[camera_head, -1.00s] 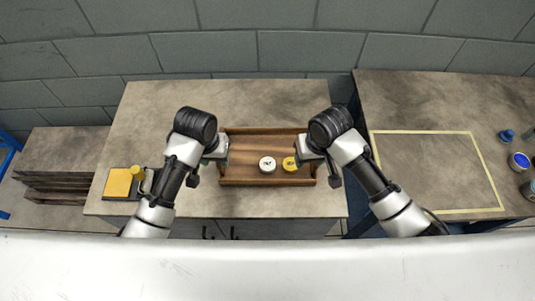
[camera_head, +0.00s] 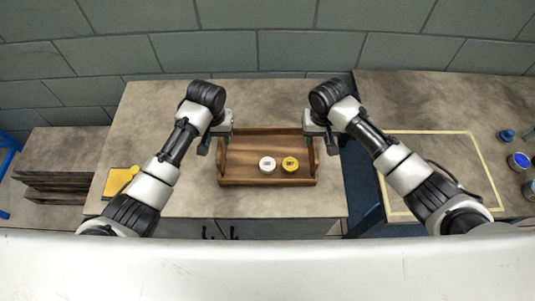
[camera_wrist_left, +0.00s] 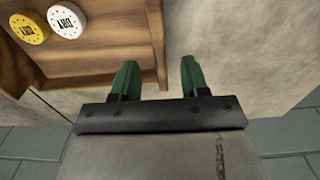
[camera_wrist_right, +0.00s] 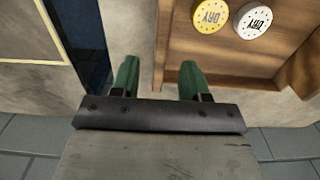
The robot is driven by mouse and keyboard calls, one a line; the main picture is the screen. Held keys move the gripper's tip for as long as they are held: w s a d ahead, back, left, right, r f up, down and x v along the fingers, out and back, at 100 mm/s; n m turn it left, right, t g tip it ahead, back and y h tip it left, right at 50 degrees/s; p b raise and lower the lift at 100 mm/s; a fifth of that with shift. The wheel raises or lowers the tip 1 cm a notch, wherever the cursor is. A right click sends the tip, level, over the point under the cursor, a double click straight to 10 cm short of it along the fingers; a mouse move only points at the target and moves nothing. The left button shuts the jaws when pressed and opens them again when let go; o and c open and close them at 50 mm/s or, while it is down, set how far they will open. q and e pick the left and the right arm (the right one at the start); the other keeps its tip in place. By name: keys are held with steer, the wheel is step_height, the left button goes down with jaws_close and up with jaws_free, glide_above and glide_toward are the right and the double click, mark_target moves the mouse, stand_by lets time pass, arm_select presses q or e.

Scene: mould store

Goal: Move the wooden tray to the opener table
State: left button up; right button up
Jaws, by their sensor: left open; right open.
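The wooden tray (camera_head: 268,182) rests on the middle table and holds a white round tin (camera_head: 267,164) and a yellow round tin (camera_head: 290,164), both marked DRY in the wrist views. My left gripper (camera_head: 222,140) is open at the tray's left end. In the left wrist view the tray's end wall (camera_wrist_left: 155,35) lines up between the green fingers (camera_wrist_left: 158,80). My right gripper (camera_head: 320,138) is open at the tray's right end. In the right wrist view the other end wall (camera_wrist_right: 162,45) lines up between its fingers (camera_wrist_right: 157,80). Whether the fingers touch the wood cannot be told.
A table (camera_head: 440,110) with a pale taped rectangle stands at the right, across a narrow gap. A blue-topped can (camera_head: 518,160) and other cans stand at its right edge. A yellow pad (camera_head: 118,182) lies at the middle table's left front. A block wall is behind.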

mark_target(222, 150)
arm_select(q)
step_height(222, 150, down, 8)
steer(key=shift+r, duration=0.2)
arm_select(e)
step_height(222, 150, down, 8)
steer(key=shift+r, duration=0.25)
arm_select(q)
jaws_close()
arm_select(e)
jaws_close()
